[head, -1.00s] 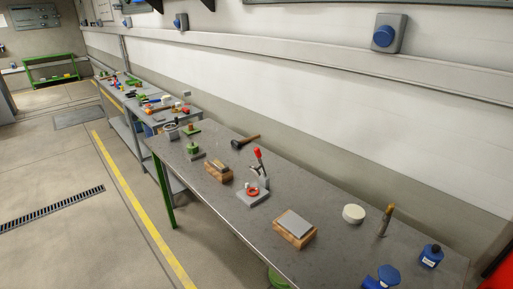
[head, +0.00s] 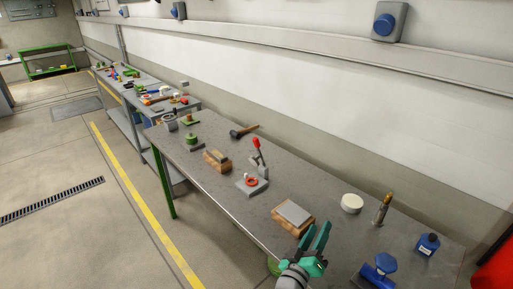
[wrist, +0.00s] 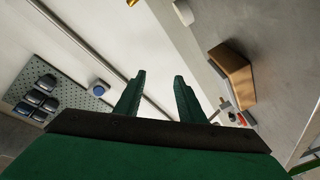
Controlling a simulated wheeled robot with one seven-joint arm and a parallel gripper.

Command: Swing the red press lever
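The small grey press (head: 262,174) stands on the bench. Its lever has a red handle (head: 257,143) that sticks up, tilted a little to the left. A red ring (head: 251,182) lies on the press base. My green gripper (head: 315,238) is at the front edge of the bench, to the right of the press and nearer to me, apart from it. Its two fingers are spread with nothing between them. In the wrist view my gripper (wrist: 158,84) is also open. A small grey and red part, seemingly of the press, shows there right of the fingers, partly hidden.
A wooden block with a grey plate (head: 293,214) lies between my gripper and the press. Another wooden block (head: 216,160) and a black mallet (head: 240,132) lie beyond the press.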

